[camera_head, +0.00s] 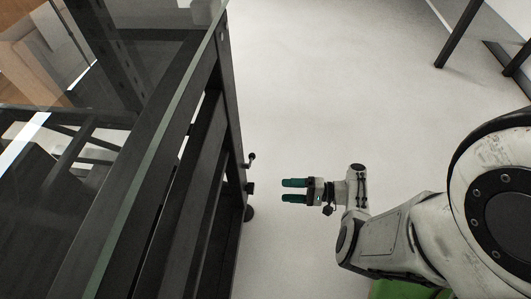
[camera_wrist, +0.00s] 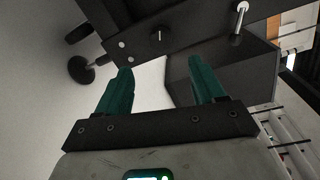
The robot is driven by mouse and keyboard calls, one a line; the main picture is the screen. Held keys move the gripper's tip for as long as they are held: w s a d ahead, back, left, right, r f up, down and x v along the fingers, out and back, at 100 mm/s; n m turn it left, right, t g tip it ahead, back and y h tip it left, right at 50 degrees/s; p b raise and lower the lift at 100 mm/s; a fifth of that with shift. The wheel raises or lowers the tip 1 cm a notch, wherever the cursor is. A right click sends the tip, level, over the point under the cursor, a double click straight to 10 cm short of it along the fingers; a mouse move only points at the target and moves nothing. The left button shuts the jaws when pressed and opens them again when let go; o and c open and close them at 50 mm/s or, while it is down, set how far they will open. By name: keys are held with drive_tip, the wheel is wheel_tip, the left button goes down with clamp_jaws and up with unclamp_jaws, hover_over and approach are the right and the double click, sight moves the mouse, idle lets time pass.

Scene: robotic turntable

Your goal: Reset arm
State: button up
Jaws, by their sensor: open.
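My gripper (camera_head: 293,190) is in the middle of the head view, at the end of my white arm that reaches in from the right. Its two green fingers point left toward a dark metal frame and are apart, with nothing between them. In the wrist view the gripper (camera_wrist: 160,82) is also open and empty, with its fingers spread. A gap of bare floor shows between the fingertips and the frame in the head view.
A dark metal frame (camera_head: 221,130) with a glass top (camera_head: 120,60) fills the left side. A small handle (camera_head: 250,160) sticks out from its right side. Light floor (camera_head: 310,80) lies open behind my gripper. A dark table leg (camera_head: 456,38) stands at the upper right.

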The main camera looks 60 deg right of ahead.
drive_tip(key=s+a+f+n+g+y, duration=0.1)
drive_tip(key=s+a+n+g, duration=0.3)
drive_tip(key=a+n+g, duration=0.75)
drive_tip(key=a+r+n+g+h, duration=0.2)
drive_tip(key=r+h, duration=0.2)
drive_tip(key=r, duration=0.3)
drive_tip(key=a+r+n+g+h, duration=0.2)
drive_tip(key=r+n+h, duration=0.1)
drive_tip(key=r, duration=0.4)
wheel_tip(320, 180, up, 38)
drive_tip(key=p, duration=3.7)
drive_tip(key=shift+w+f+p, duration=0.15)
drive_tip(key=shift+w+p, duration=0.25)
drive_tip(key=shift+m+t, duration=0.25)
